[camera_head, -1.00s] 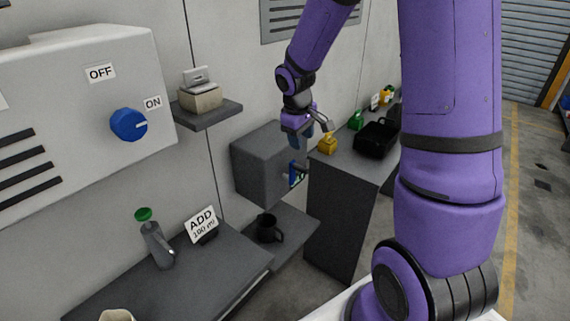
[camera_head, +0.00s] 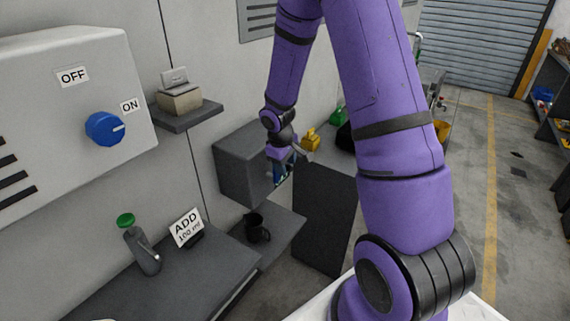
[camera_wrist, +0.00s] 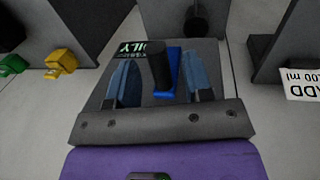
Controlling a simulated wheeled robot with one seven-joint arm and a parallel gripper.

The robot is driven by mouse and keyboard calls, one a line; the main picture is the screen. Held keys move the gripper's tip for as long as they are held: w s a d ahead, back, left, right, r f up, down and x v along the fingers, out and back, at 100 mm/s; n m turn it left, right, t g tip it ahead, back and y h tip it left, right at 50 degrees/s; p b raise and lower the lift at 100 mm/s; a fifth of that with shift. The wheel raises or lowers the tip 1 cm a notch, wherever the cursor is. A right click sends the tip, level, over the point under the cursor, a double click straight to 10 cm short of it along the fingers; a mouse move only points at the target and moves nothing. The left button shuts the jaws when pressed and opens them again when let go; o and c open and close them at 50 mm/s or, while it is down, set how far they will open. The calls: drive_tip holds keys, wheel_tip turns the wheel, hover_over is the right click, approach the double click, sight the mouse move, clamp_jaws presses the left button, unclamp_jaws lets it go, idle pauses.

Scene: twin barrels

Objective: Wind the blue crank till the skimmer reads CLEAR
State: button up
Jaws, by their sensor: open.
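The skimmer is a grey box (camera_head: 238,165) on the wall, left of my gripper in the head view. In the wrist view its dark display (camera_wrist: 135,50) shows green letters ending in "ILY"; the start is hidden. The blue crank (camera_wrist: 172,78) stands out from the box face, with a black handle (camera_wrist: 158,66) at its end. My gripper (camera_wrist: 160,84) is open, one blue finger on each side of the handle. I cannot tell whether either finger touches it. In the head view my gripper (camera_head: 282,168) is small and partly covers the crank.
A black mug (camera_head: 257,228) stands on a low shelf below the box. A dark cabinet (camera_head: 322,220) with a yellow can (camera_head: 310,139) stands to the right. A blue knob (camera_head: 105,129) and an "ADD" sign (camera_head: 187,227) are at left.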

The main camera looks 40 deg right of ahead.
drive_tip(key=shift+f, duration=0.1)
drive_tip(key=shift+c, duration=0.2)
clamp_jaws()
drive_tip(key=shift+d, duration=0.25)
